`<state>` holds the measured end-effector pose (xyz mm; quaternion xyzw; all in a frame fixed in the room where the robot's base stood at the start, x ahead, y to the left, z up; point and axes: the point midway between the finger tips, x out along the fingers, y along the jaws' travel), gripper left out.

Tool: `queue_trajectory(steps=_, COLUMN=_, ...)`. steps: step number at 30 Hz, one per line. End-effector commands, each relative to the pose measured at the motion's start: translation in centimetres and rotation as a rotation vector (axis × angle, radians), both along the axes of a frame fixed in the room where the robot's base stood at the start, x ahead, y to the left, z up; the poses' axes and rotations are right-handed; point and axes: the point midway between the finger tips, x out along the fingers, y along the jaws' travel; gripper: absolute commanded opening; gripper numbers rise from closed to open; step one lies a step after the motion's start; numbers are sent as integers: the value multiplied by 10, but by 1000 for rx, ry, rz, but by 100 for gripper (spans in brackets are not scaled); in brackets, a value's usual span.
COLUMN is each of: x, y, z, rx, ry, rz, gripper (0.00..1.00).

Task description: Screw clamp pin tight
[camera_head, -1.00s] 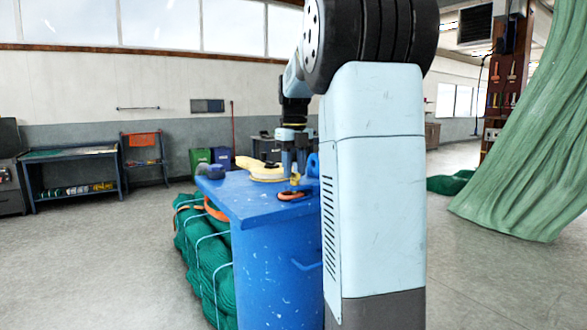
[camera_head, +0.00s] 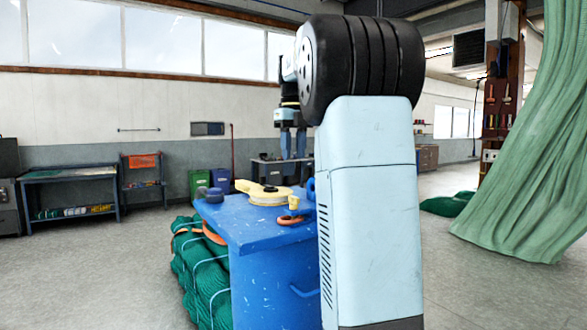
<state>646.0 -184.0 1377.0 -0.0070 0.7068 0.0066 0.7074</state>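My gripper (camera_head: 293,155) hangs in the air above the blue workbench (camera_head: 240,222), fingers pointing down. Its two fingers stand apart with a narrow gap and nothing shows between them. A small orange, ring-like piece (camera_head: 289,220), perhaps the clamp, lies on the bench top near the right edge, below the gripper. A small yellow piece (camera_head: 293,203) stands just behind it. Which part is the pin is too small to tell. My column hides part of the bench's right side.
A yellow and cream tool (camera_head: 264,195) and a dark blue lump (camera_head: 213,195) sit on the bench. A blue part (camera_head: 311,188) shows beside my column. Bundled green net (camera_head: 205,275) lies against the bench's left side. Open floor lies left; green netting (camera_head: 525,165) hangs right.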

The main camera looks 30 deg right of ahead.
Motion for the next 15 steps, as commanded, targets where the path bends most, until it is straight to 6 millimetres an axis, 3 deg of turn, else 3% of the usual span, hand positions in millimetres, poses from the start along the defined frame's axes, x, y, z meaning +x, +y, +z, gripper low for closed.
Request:
queue_trajectory(steps=6, x=0, y=0, z=17, rx=0, ry=-1, rz=0, gripper=37)
queue_trajectory(steps=15, x=0, y=0, z=19, rx=0, ry=0, rz=0, gripper=37)
